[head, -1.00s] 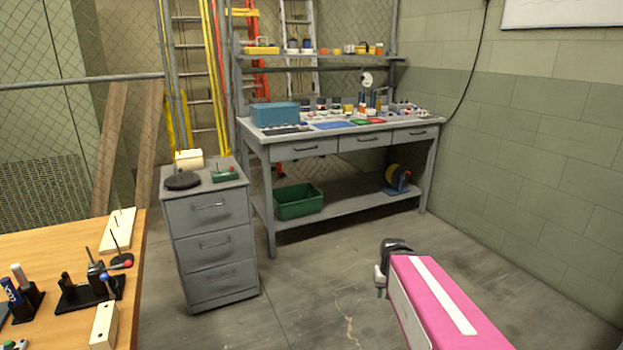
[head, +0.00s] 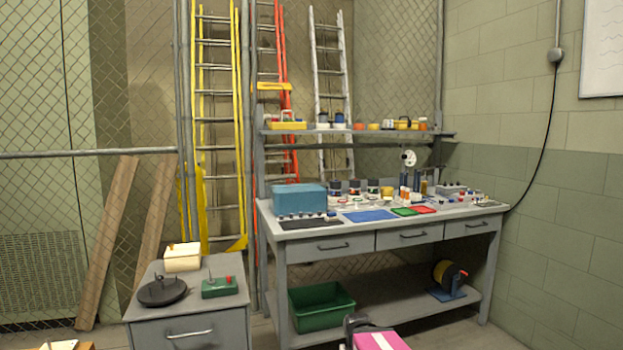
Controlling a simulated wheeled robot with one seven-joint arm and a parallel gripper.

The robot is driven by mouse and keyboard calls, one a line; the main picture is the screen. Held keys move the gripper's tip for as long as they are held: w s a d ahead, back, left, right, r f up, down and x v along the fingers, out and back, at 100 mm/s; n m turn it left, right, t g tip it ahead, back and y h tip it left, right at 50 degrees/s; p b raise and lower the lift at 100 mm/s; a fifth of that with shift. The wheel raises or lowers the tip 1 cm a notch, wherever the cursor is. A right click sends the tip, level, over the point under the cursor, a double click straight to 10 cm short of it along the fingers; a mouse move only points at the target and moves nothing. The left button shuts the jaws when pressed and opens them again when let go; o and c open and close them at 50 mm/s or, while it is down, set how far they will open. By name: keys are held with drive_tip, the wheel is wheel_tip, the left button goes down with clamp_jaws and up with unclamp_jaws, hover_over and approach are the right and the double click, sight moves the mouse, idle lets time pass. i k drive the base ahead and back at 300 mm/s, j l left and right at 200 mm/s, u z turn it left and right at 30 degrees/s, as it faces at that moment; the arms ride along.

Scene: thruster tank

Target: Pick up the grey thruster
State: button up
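I cannot make out a grey thruster for certain in the head view. Many small items crowd the grey workbench (head: 300,231), including a small grey block-like thing (head: 452,189) near its right end, too small to identify. My gripper (head: 354,324) shows only as a dark part at the bottom edge, beside the end of my pink arm. It is well in front of the bench; its fingers are cut off or hidden, so I cannot see whether it is open.
A grey drawer cabinet (head: 187,314) stands at the left with a dark round base (head: 162,291), a green box (head: 219,288) and a cream block (head: 183,257) on top. A green bin (head: 321,306) sits on the bench's lower shelf. Ladders and mesh fencing stand behind.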

sight(323, 116)
drive_tip(key=i+j, duration=0.1)
drive_tip(key=i, duration=0.7)
drive_tip(key=l+u, duration=0.15)
drive_tip(key=l, duration=0.3)
drive_tip(key=k+l+u, duration=0.15)
drive_tip(key=l, duration=0.25)
drive_tip(key=l+u, duration=0.15)
drive_tip(key=l, duration=0.3)
